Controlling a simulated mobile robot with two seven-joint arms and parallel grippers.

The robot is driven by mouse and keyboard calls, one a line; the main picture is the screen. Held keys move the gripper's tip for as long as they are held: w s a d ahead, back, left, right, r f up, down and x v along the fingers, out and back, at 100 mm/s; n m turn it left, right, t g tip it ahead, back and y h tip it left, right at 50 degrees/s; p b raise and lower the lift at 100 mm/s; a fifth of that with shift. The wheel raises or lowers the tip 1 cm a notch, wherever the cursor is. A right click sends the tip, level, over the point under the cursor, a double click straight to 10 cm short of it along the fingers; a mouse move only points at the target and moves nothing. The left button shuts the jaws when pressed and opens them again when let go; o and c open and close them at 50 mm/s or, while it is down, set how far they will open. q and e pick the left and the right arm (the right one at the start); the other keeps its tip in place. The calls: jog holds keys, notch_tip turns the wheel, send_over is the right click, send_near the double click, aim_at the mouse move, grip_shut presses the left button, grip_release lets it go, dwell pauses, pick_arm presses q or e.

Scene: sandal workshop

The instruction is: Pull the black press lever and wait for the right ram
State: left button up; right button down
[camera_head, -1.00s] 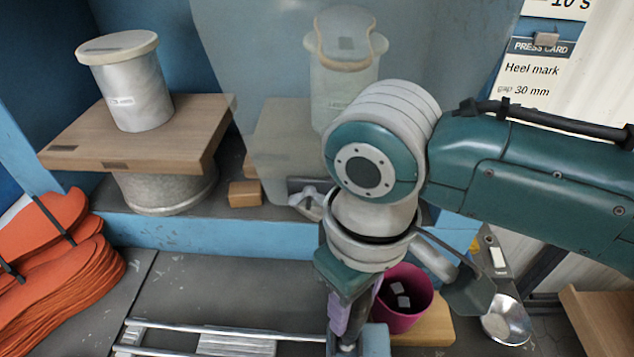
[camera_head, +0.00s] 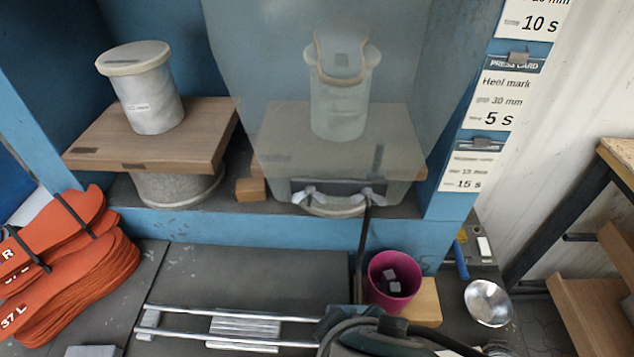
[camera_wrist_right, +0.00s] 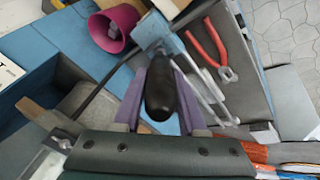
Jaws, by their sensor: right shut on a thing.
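In the head view the black press lever (camera_head: 362,245) is a thin dark rod hanging down from the right press station. Its thick black handle (camera_wrist_right: 160,93) lies between the purple fingers of my right gripper (camera_wrist_right: 161,78) in the right wrist view, shut on it. In the head view that hand is low, at the bottom edge. The right press station stands behind a translucent guard (camera_head: 255,75), with a pale cylinder (camera_head: 338,105) above a wooden board; its lower ram is mostly hidden. The left station has a cylinder (camera_head: 150,100), board (camera_head: 115,150) and grey ram (camera_head: 178,188). My left gripper is not in view.
A magenta cup (camera_head: 392,300) with grey blocks stands right of the lever, and a metal bowl (camera_head: 488,303) farther right. Orange soles (camera_head: 75,275) are stacked at left. A metal rail frame (camera_head: 240,330) lies in front. Red-handled pliers (camera_wrist_right: 207,45) lie near the gripper.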

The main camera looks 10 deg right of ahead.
jog(key=shift+s+a+f+t, duration=0.1)
jog(key=shift+s+t, duration=0.15)
jog(key=shift+t, duration=0.05)
jog(key=shift+c, duration=2.3)
grip_release()
jog(key=p+v, duration=0.2)
jog(key=v, duration=0.7)
jog(key=shift+s+r, duration=0.2)
jog(key=shift+r, duration=0.15)
jog(key=shift+a, duration=0.1)
